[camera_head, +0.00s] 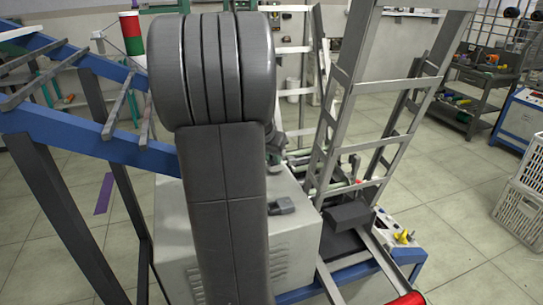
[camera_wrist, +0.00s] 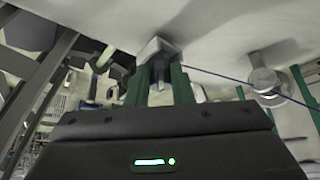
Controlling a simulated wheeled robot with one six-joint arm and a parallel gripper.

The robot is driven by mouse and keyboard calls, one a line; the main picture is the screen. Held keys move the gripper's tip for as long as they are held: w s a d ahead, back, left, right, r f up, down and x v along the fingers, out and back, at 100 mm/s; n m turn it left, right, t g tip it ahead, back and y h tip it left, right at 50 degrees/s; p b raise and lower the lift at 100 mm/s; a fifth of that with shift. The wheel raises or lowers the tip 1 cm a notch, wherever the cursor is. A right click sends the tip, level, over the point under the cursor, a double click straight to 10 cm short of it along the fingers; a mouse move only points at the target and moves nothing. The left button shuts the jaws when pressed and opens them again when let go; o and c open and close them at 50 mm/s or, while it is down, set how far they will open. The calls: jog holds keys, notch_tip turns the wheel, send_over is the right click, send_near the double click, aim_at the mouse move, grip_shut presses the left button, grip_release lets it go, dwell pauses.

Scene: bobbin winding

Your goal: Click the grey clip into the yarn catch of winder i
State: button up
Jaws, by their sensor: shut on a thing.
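In the wrist view my gripper (camera_wrist: 160,84) has its two green fingers close together, shut on a small dark grey piece, the grey clip (camera_wrist: 159,72). A pale, square-edged block (camera_wrist: 154,46) lies right at the fingertips; it looks like the yarn catch, on a light machine surface. The clip's tip meets or overlaps this block in the picture; I cannot tell whether it is seated. A thin blue yarn (camera_wrist: 235,80) runs from beside the fingertips to the right. In the head view my arm hides the gripper, the clip and the catch.
A round metal guide (camera_wrist: 264,80) stands right of the fingers, by the yarn. A hooked metal part (camera_wrist: 103,62) is to the left. In the head view a light grey machine cabinet (camera_head: 296,240) stands behind my arm, with a metal frame (camera_head: 345,85) to its right and blue rails (camera_head: 90,136) left.

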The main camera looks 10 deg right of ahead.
jog(key=o, duration=1)
jog(key=v, duration=1.4)
jog(key=shift+d, duration=0.1)
